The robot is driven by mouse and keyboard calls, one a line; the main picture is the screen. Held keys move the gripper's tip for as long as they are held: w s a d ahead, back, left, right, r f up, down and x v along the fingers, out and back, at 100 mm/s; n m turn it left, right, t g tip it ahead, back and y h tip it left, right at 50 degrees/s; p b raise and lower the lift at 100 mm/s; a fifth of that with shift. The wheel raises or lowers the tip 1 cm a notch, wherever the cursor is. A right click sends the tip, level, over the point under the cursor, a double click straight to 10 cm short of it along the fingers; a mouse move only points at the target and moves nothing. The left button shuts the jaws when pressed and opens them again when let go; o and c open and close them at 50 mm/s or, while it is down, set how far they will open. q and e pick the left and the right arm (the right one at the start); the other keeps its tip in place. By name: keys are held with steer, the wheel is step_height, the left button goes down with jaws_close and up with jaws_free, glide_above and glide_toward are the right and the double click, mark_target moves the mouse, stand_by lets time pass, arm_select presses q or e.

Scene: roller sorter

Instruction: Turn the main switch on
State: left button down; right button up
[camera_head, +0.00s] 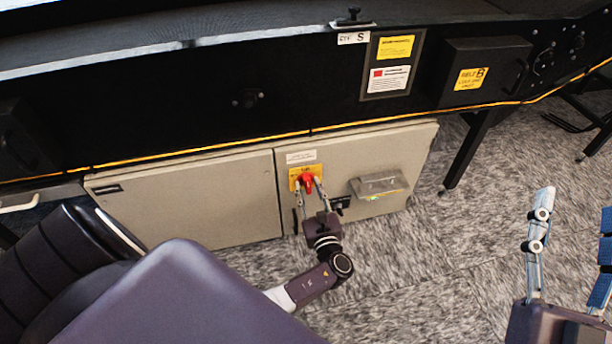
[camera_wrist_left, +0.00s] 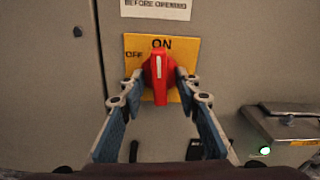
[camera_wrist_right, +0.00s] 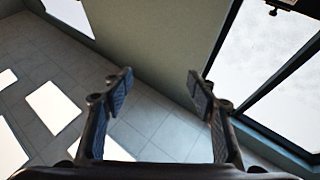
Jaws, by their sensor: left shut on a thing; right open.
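The main switch is a red rotary knob (camera_head: 308,184) on a yellow plate (camera_wrist_left: 189,50) on the beige cabinet door. In the left wrist view the red knob (camera_wrist_left: 159,80) stands upright, and its white mark points up at the word ON. The word OFF is at the plate's left. My left gripper (camera_wrist_left: 160,82) is shut on the knob, one finger on each side. It also shows in the head view (camera_head: 309,186). My right gripper (camera_head: 573,208) is open and empty at the right, away from the cabinet.
The beige cabinet (camera_head: 190,200) sits under the black conveyor frame (camera_head: 200,110). A dark handle (camera_head: 340,203) is close to my left gripper.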

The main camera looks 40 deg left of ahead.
arm_select(q)
steer(key=shift+w+a+r+m+p, duration=0.3)
steer(key=shift+w+a+r+m, duration=0.1)
steer(key=shift+a+r, duration=0.15)
steer(key=shift+m+p, duration=0.45)
steer(key=shift+m, duration=0.45)
arm_select(e)
step_height(320, 180, down, 8)
steer(key=w+g+h, duration=0.1)
steer(key=w+g, duration=0.1)
steer(key=g, duration=0.2)
steer(key=shift+d+h, duration=0.25)
steer(key=shift+h, duration=0.05)
steer(key=shift+w+f, duration=0.1)
arm_select(q)
steer(key=c, duration=2)
jaws_free()
steer(key=shift+o, duration=0.6)
steer(key=shift+w+a+f, duration=0.15)
steer(key=shift+f, duration=0.1)
arm_select(e)
steer(key=shift+w+a+f, duration=0.1)
steer(key=shift+w+a, duration=0.05)
steer(key=shift+w, duration=0.1)
arm_select(q)
steer(key=shift+r, duration=0.1)
